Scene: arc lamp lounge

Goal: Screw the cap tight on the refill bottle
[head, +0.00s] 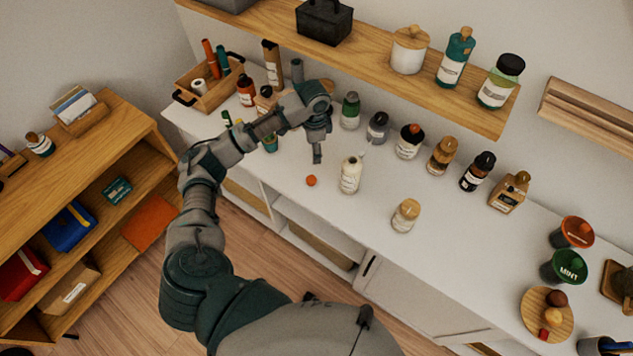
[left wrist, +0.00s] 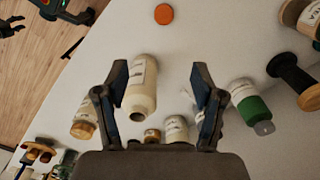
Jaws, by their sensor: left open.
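The refill bottle (head: 350,175) is cream white with a pale label and stands upright on the white counter. In the left wrist view the bottle (left wrist: 142,88) shows a dark open mouth with no cap on it. A small orange-red cap (head: 311,181) lies on the counter left of the bottle; it also shows at the top of the left wrist view (left wrist: 164,14). My left gripper (head: 317,158) hangs above the counter, left of the bottle and apart from it. In the left wrist view its fingers (left wrist: 162,93) are spread and empty. My right gripper cannot be made out clearly.
A wood-lidded jar (head: 405,216) stands right of the refill bottle, near the front edge. A wooden shelf (head: 385,58) overhangs the back. The counter around the cap is clear.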

